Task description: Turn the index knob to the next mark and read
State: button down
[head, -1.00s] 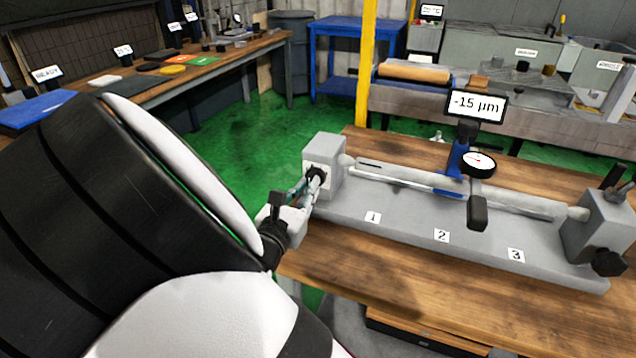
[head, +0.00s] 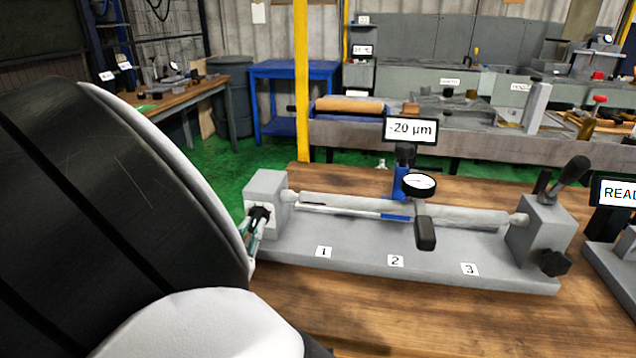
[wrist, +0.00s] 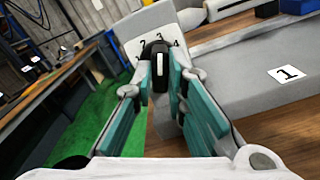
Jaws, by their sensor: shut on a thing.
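The index knob (head: 260,215) is black and sits on the left face of the grey headstock (head: 266,185). In the wrist view the knob (wrist: 158,65) has a white pointer line, roughly upright, on a plate with the marks 2, 3 and 4 visible (wrist: 172,42). My gripper (wrist: 160,80) has its teal finger pads closed on either side of the knob. In the head view my own arm hides most of it. The display (head: 409,130) reads -20 µm above the dial gauge (head: 419,185), which stands over the shaft (head: 345,205) between the centres.
The grey base (head: 440,262) carries labels 1, 2 and 3 and rests on a wooden table (head: 400,315). A tailstock (head: 540,230) with a lever stands at its right end. A partly cropped sign (head: 618,193) starting "READ" is at the right edge.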

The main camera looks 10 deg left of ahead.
jog(key=shift+s, duration=0.1)
jog(key=c, duration=1.6)
grip_release()
